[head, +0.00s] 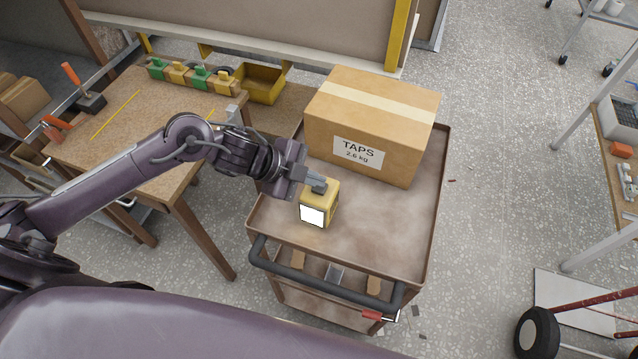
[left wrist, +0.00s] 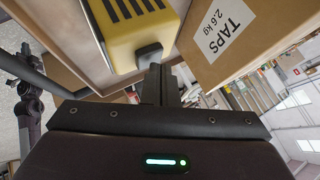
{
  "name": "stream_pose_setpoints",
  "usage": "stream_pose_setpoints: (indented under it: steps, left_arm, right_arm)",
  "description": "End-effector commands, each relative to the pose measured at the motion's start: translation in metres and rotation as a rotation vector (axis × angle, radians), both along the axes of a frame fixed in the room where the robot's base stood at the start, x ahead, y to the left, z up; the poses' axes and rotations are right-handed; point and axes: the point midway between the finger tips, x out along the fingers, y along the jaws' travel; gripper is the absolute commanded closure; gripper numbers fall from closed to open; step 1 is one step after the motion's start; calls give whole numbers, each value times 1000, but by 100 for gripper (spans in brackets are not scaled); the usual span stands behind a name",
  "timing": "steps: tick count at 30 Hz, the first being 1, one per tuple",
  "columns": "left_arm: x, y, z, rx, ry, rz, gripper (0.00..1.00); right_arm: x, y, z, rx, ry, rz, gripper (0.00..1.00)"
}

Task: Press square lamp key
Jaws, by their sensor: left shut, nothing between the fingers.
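The lamp is a small yellow box (head: 333,206) with a bright white front face (head: 312,216), standing on the brown cart top. In the left wrist view the lamp (left wrist: 145,35) shows dark slots on one side and a grey square key (left wrist: 149,54) on its top. My left gripper (head: 317,184) is shut and empty, its fingertips at the top of the lamp. In the left wrist view the shut fingertips (left wrist: 159,72) meet or nearly meet the key; the exact contact is hard to tell. My right gripper is not in view.
A cardboard box marked TAPS (head: 375,115) stands on the cart (head: 400,215) just behind the lamp. The cart has a dark handle (head: 325,288) at the front. A workbench (head: 120,125) with a yellow bin (head: 262,84) lies left. The cart top right of the lamp is clear.

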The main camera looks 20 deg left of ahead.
Motion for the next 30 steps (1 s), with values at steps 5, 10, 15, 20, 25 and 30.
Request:
stream_pose_setpoints:
  steps: [5, 10, 15, 20, 25, 30]
  left_arm:
    - [0, 0, 0, 0, 0, 0, 100]
    - [0, 0, -2, 0, 0, 0, 100]
    - [0, 0, -4, 0, 0, 0, 100]
    - [0, 0, -4, 0, 0, 0, 100]
    - [0, 0, 1, 0, 0, 0, 100]
    - [0, 0, 10, 0, 0, 0, 100]
  right_arm:
    - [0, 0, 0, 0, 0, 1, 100]
    - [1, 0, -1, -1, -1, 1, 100]
    - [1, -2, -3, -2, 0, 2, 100]
    - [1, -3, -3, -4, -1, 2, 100]
    - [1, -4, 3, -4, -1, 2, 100]
    - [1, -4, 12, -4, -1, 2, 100]
